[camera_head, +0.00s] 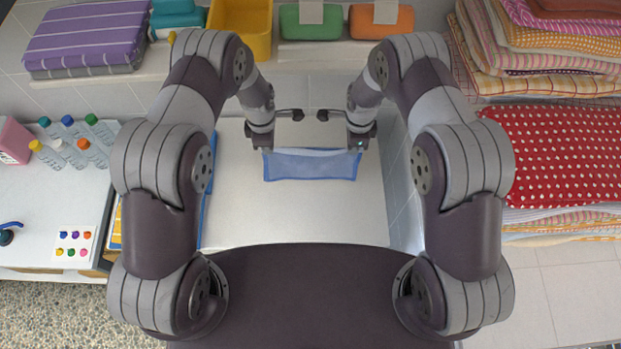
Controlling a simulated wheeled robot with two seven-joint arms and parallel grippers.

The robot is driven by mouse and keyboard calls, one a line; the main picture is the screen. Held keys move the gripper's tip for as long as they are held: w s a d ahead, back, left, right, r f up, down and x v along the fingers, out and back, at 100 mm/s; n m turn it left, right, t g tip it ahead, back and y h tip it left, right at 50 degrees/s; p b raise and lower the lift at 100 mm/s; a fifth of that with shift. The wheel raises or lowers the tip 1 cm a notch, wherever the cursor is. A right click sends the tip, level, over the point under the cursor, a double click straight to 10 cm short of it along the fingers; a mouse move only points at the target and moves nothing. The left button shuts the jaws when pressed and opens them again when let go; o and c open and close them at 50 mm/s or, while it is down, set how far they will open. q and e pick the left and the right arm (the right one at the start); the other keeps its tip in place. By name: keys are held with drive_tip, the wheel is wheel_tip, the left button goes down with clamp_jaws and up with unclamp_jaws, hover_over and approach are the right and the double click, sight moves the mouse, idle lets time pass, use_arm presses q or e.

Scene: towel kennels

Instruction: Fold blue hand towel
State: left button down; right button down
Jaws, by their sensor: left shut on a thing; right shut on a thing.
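The blue hand towel (310,167) is in the middle of the head view, over the white table (295,217). It shows as a wide, short blue strip with a paler band along its far edge. My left gripper (266,150) is shut on the towel's far left corner. My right gripper (356,150) is shut on its far right corner. The far edge runs between the two grippers. I cannot tell how much of the towel is lifted off the table or whether any of it is doubled over.
Folded textiles (560,140) are stacked at the right. A purple striped towel (85,38), a yellow bin (243,22), and green (310,22) and orange (381,22) rolls lie along the back. Several bottles (75,140) stand at the left. The table in front of the towel is clear.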

use_arm(q)
drive_tip(key=shift+r, duration=0.25)
use_arm(e)
drive_tip(key=shift+r, duration=0.25)
